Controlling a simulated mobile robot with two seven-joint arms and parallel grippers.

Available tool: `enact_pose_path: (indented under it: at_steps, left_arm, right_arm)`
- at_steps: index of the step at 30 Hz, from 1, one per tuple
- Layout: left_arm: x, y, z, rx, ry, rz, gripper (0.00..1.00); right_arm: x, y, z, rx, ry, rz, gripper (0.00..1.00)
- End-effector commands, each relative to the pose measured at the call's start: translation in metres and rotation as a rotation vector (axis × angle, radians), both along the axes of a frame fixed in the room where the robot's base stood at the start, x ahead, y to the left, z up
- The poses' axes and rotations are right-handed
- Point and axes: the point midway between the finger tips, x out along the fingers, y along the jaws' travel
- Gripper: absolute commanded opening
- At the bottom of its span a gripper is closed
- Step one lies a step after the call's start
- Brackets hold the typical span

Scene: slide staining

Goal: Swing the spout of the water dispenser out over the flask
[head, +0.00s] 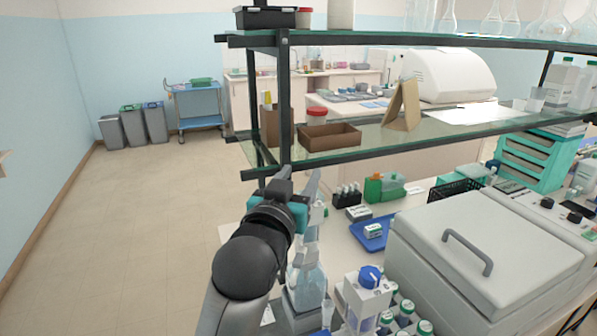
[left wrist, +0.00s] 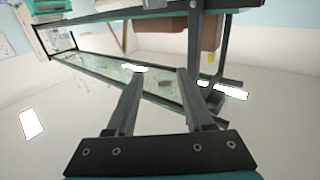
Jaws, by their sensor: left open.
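My left gripper (head: 299,182) points up beside the shelf post in the head view, its fingers apart and nothing between them. The left wrist view shows the same open, empty fingers (left wrist: 159,76) below a glass shelf. My arm hides part of the bench around the flask. My right gripper is out of view.
The shelf rack's dark post (head: 284,110) and glass lower shelf (head: 375,137) stand close to my gripper. Several green-capped bottles (head: 404,312) crowd the bench beside a large grey lidded machine (head: 490,250). A blue tray (head: 372,234) lies behind. Open floor is at left.

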Motion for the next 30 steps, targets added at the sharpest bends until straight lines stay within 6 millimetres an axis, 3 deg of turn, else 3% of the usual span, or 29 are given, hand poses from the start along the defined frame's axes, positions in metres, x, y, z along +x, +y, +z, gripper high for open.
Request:
enact_pose_path:
  at_steps: [10, 15, 17, 20, 24, 30]
  left_arm:
    - [0.0, 0.0, 0.007, 0.0, -0.001, 0.0, 0.53]
    - [-0.003, 0.006, -0.007, 0.006, 0.034, 0.009, 0.53]
    - [-0.007, 0.015, -0.027, 0.016, 0.084, 0.022, 0.53]
    - [-0.024, 0.038, -0.076, 0.044, 0.216, 0.054, 0.53]
    - [-0.07, 0.079, -0.158, 0.101, 0.459, 0.102, 0.53]
    - [-0.153, 0.127, -0.245, 0.188, 0.767, 0.142, 0.53]
  right_arm:
    - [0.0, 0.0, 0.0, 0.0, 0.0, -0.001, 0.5]
    - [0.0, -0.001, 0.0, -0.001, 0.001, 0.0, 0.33]
    - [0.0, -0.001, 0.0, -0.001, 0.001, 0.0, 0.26]
    - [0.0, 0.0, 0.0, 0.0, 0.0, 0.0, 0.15]
    - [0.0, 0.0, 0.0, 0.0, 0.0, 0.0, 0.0]
    - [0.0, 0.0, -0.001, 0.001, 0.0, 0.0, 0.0]
